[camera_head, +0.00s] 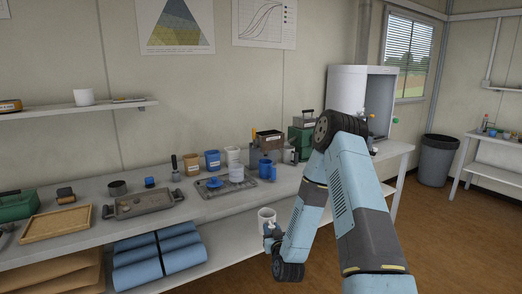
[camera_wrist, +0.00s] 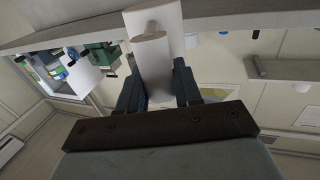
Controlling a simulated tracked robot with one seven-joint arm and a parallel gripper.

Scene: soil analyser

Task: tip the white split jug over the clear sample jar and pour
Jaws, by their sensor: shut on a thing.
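The white split jug (camera_head: 266,214) is upright or nearly so in the head view, in front of the bench's front edge. My gripper (camera_head: 269,230) is shut on it. In the wrist view the jug (camera_wrist: 167,22) stands between the two fingers of my gripper (camera_wrist: 158,88), with its handle towards the camera. What seems to be the clear sample jar (camera_head: 237,174) stands on a grey tray (camera_head: 232,199) on the bench, behind and left of the jug. The jug is apart from it. The jug's contents are not visible.
A blue lid (camera_head: 214,183) lies on the tray, and a blue mug (camera_head: 265,170) stands near its right end. Another tray (camera_head: 144,204) is to the left.

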